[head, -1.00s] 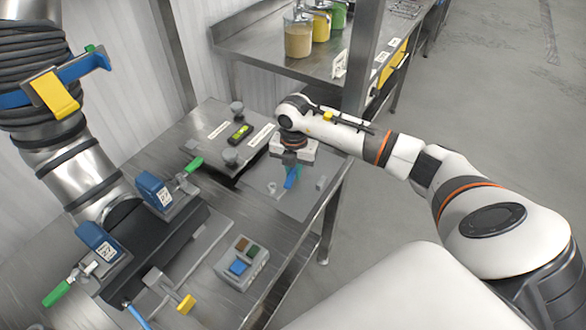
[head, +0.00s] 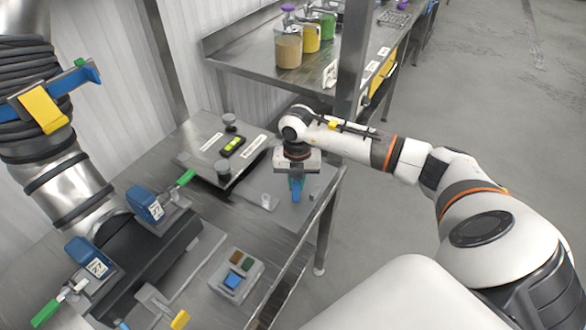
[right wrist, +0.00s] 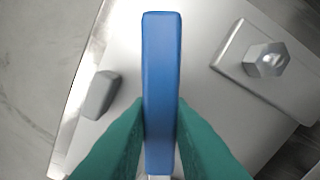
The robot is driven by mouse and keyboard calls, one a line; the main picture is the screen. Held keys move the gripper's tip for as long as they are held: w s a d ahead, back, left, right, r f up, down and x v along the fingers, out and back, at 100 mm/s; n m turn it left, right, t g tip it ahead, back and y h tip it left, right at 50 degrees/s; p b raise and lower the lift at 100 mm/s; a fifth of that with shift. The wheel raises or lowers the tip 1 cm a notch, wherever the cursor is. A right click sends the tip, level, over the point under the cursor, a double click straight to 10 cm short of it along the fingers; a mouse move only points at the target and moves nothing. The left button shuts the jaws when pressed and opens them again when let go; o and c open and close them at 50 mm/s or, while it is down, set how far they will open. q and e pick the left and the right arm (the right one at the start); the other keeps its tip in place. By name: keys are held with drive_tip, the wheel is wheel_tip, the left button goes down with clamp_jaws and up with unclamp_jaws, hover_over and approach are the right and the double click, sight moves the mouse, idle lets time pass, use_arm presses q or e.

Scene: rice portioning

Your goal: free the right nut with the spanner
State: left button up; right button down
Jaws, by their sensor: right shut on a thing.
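My right gripper (head: 295,178) is shut on a blue handle, which looks like the spanner (head: 296,190), above the right end of the bench. In the right wrist view the blue spanner handle (right wrist: 160,85) stands lengthwise between the teal fingers (right wrist: 160,130); its working end is hidden. A metal hex nut (right wrist: 267,60) sits on a raised grey block to the right of the handle, apart from it. A small grey post (head: 268,200) stands left of the gripper in the head view. I cannot tell which piece is the right nut. My left gripper is out of view.
Blue clamps (head: 145,203) with green levers stand further left by a metal column (head: 65,170). A button box (head: 236,281) is in front.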

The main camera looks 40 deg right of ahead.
drive_tip(key=shift+s+d+n, duration=0.3)
drive_tip(key=shift+d+n, duration=0.05)
drive_tip(key=shift+n, duration=0.15)
drive_tip(key=shift+d, duration=0.1)
drive_tip(key=shift+s+d+n+b, duration=0.45)
drive_tip(key=shift+d+n, duration=0.2)
drive_tip(key=shift+n, duration=0.25)
